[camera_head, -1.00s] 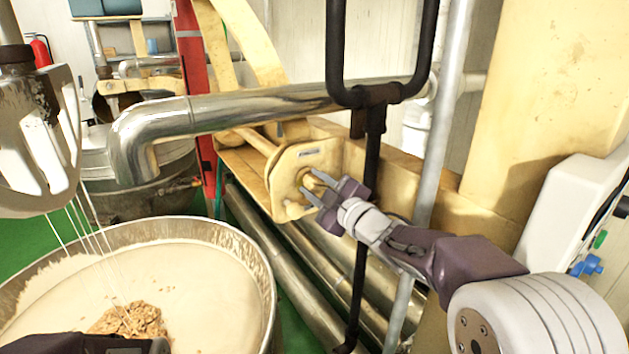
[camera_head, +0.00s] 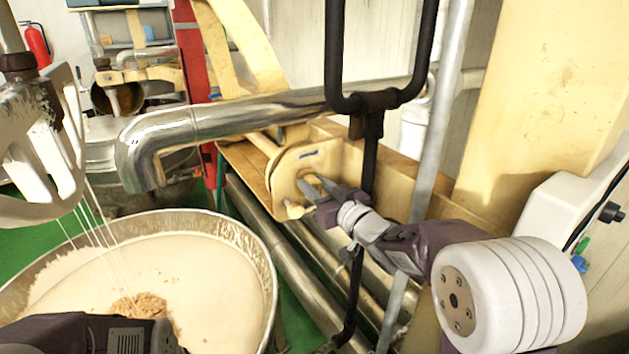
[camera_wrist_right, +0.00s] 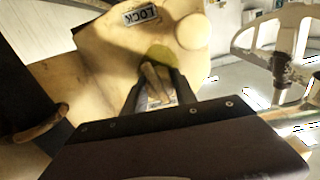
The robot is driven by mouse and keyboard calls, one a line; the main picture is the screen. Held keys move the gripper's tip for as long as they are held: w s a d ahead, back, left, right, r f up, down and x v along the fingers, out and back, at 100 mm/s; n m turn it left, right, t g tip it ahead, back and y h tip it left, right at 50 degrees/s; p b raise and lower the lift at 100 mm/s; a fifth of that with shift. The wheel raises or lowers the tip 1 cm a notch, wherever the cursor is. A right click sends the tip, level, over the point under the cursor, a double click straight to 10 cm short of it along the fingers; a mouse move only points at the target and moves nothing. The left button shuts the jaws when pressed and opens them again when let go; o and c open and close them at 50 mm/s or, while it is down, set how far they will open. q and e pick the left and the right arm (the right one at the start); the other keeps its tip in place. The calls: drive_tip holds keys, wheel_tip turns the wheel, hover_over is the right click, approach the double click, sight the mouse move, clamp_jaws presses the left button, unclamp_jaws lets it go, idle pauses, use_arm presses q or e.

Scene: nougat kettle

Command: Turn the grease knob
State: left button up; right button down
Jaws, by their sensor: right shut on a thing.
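The grease knob (camera_wrist_right: 155,78) is a small beige piece on a cream plate, also seen in the right wrist view. The plate (camera_head: 325,158) is the end of a cream housing in the middle of the head view and carries a "LOCK" label (camera_wrist_right: 140,15). My right gripper (camera_head: 312,190) reaches in from the right and is shut on the knob, its two fingers on either side of it in the wrist view (camera_wrist_right: 155,88). The fingers hide much of the knob. A dark part of my left arm shows at the bottom left; its fingers are out of view.
A black bent handle (camera_head: 372,150) and a grey pipe (camera_head: 437,120) stand close to my right arm. A shiny pipe (camera_head: 230,115) crosses above the plate. A round pale boss (camera_wrist_right: 192,32) is beside the knob.

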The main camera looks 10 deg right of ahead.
drive_tip(key=shift+f+m+p, duration=0.2)
drive_tip(key=shift+m+p, duration=0.25)
drive_tip(key=shift+m, duration=0.75)
drive_tip(key=c, duration=1)
unclamp_jaws()
drive_tip(key=shift+r, duration=0.1)
drive_tip(key=shift+s+d, duration=0.2)
drive_tip(key=shift+s, duration=0.15)
drive_tip(key=b+v, duration=0.2)
drive_tip(key=v, duration=0.6)
drive_tip(key=shift+s, duration=0.2)
